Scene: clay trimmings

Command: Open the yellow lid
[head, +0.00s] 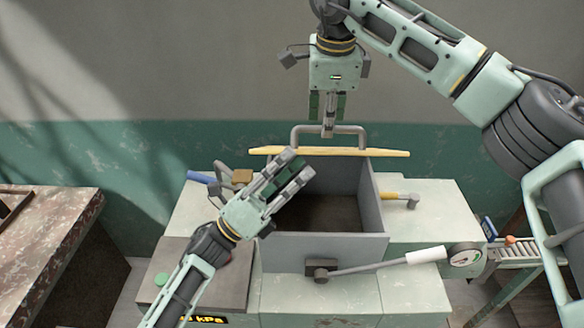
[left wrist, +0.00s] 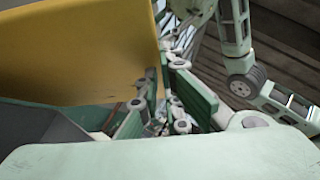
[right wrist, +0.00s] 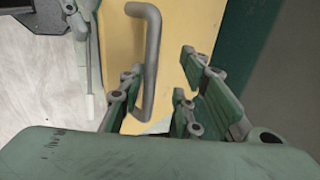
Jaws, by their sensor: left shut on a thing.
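The yellow lid (head: 390,153) stands raised at the back of the grey box, seen nearly edge-on in the head view. Its grey bar handle (head: 357,130) is on the far side. The box is open and its dark inside shows. My left gripper (head: 298,167) reaches over the box and is shut on the lid's edge; the lid (left wrist: 80,50) fills the upper left of the left wrist view. My right gripper (head: 328,130) hangs from above at the handle. It is open in the right wrist view, with the handle (right wrist: 152,60) showing between its fingers; contact cannot be told.
A lever with a white grip (head: 425,255) crosses the box's front. A blue-handled tool (head: 202,178) lies left, a yellow-handled tool (head: 395,197) right. A gauge (head: 464,258) and a conveyor (head: 515,249) stand at right. A worn table (head: 50,240) is at left.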

